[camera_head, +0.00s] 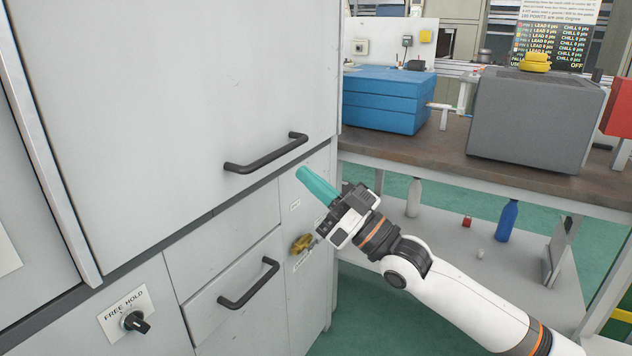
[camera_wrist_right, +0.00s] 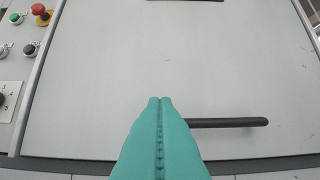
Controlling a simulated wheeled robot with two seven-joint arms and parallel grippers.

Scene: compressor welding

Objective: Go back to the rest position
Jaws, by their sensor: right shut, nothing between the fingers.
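My right gripper (camera_head: 302,172) has teal fingers and is shut and empty. In the head view it points up and left, in front of the grey cabinet (camera_head: 150,80), just below and right of the upper black handle (camera_head: 266,154). In the right wrist view the closed teal fingers (camera_wrist_right: 160,100) point at the grey cabinet panel (camera_wrist_right: 190,50). The black handle (camera_wrist_right: 230,122) shows to the right of the fingertips there. I cannot tell from these views whether the fingers touch the cabinet. My left gripper is not in view.
A lower handle (camera_head: 249,283), a FREE HOLD knob (camera_head: 136,322) and a brass-coloured valve (camera_head: 301,243) stick out from the cabinet. A workbench (camera_head: 440,150) with a blue toolbox (camera_head: 386,98) and a grey box (camera_head: 535,120) stands at the right, with bottles on its lower shelf.

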